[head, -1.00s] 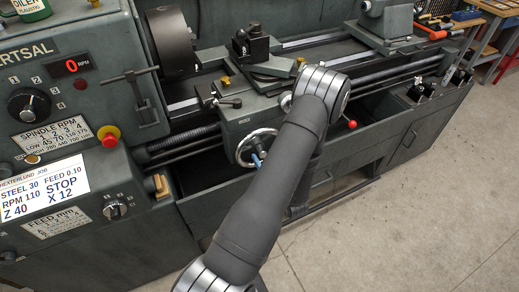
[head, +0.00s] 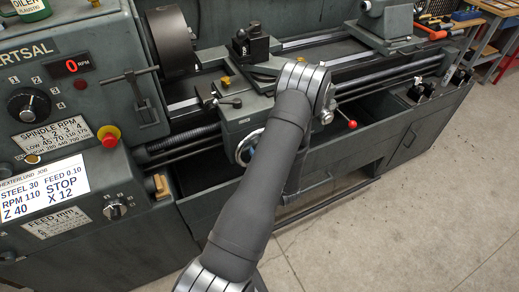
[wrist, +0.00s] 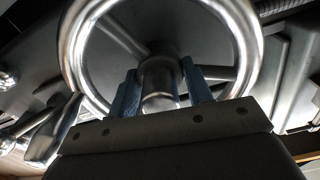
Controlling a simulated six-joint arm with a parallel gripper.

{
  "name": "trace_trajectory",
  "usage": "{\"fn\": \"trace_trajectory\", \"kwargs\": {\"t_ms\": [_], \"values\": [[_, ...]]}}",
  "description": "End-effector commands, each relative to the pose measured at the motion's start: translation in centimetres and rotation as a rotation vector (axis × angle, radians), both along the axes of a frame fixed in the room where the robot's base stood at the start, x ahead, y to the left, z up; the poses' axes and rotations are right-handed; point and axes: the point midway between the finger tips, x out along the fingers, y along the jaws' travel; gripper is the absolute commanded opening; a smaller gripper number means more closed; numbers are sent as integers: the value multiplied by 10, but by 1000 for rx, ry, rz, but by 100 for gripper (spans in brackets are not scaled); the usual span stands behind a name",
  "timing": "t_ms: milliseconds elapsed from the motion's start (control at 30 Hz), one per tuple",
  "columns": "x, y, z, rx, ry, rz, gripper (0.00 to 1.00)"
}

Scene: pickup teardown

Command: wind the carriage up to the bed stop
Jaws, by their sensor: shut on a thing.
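The carriage (head: 240,118) sits on the lathe bed, right of the chuck, with the tool post (head: 250,46) above it. Its chrome handwheel (head: 239,152) is on the front, partly covered by my arm in the head view. In the wrist view the wheel rim (wrist: 70,45) fills the upper middle. My gripper (wrist: 160,90) has its blue fingers on both sides of a metal cylinder that looks like the wheel's handle (wrist: 160,78), and is shut on it. In the head view the gripper is mostly hidden behind my arm. I cannot pick out the bed stop with certainty.
The chuck (head: 170,43) stands at the left, and the tailstock (head: 388,22) at the far right of the bed. A red-knobbed lever (head: 351,124) sticks out right of my wrist. A job card (head: 45,190) reads STOP X 12, Z 40. The spindle display reads 0.

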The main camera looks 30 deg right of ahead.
Motion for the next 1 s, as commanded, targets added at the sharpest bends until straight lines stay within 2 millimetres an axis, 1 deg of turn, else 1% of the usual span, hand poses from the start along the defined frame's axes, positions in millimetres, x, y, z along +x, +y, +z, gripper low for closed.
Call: {"fn": "trace_trajectory", "kwargs": {"t_ms": [333, 667, 700, 1000], "values": [[0, 1, 0, 172, 0, 1, 5], [-1, 3, -1, 190, 2, 5, 5], [-1, 3, -1, 190, 2, 6, 52], [0, 2, 0, 187, 1, 3, 52]]}}
